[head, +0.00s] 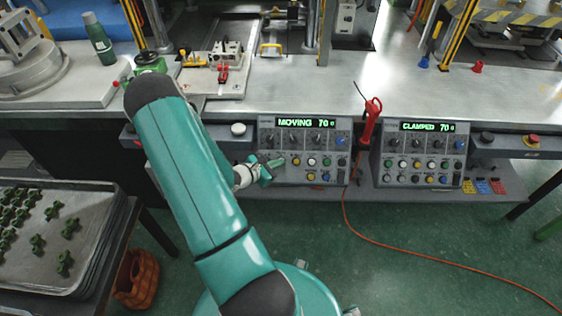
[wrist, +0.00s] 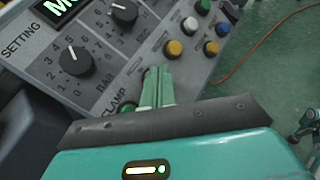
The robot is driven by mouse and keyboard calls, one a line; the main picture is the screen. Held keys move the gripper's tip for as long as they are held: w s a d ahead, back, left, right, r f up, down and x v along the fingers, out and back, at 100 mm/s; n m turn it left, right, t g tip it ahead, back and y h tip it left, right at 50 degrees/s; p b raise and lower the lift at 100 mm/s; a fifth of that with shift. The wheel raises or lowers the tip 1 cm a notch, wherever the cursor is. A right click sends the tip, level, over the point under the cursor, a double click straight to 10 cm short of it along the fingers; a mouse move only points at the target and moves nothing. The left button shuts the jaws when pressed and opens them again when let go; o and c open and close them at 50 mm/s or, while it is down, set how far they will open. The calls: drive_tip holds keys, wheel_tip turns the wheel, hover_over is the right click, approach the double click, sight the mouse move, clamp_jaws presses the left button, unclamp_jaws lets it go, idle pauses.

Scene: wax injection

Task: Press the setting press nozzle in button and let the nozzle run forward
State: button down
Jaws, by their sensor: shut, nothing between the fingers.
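The setting press panel (head: 305,150) is the left of two grey control boxes on the bench front, and its display (head: 305,122) reads "MOVING 70". My gripper (head: 277,164) is at the panel's lower left, with its fingers shut and empty. In the wrist view the panel carries the word SETTING, and my shut fingertips (wrist: 157,72) lie over its button area. A green button (wrist: 129,107) by the CLAMP label is partly hidden by the fingers. A yellow button (wrist: 174,48) and a white button (wrist: 190,25) show beyond the tips. I cannot read which button is nozzle in, nor tell contact.
A red tool (head: 370,120) with an orange cable hangs between the panels. The right panel (head: 416,155) reads "CLAMPED 70". A tray of green parts (head: 60,230) stands at left. A red-green fixture (head: 150,62) and a bottle (head: 99,40) stand on the bench.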

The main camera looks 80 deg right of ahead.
drive_tip(key=shift+a, duration=0.1)
drive_tip(key=shift+s+a+r, duration=0.15)
drive_tip(key=shift+a+r, duration=0.4)
drive_tip(key=a+r, duration=0.1)
drive_tip(key=a, duration=0.1)
drive_tip(key=a+r, duration=0.1)
drive_tip(key=r, duration=0.1)
drive_tip(key=shift+s+a+r, duration=0.1)
drive_tip(key=shift+s+a, duration=0.25)
drive_tip(key=shift+s, duration=0.05)
idle(0.9)
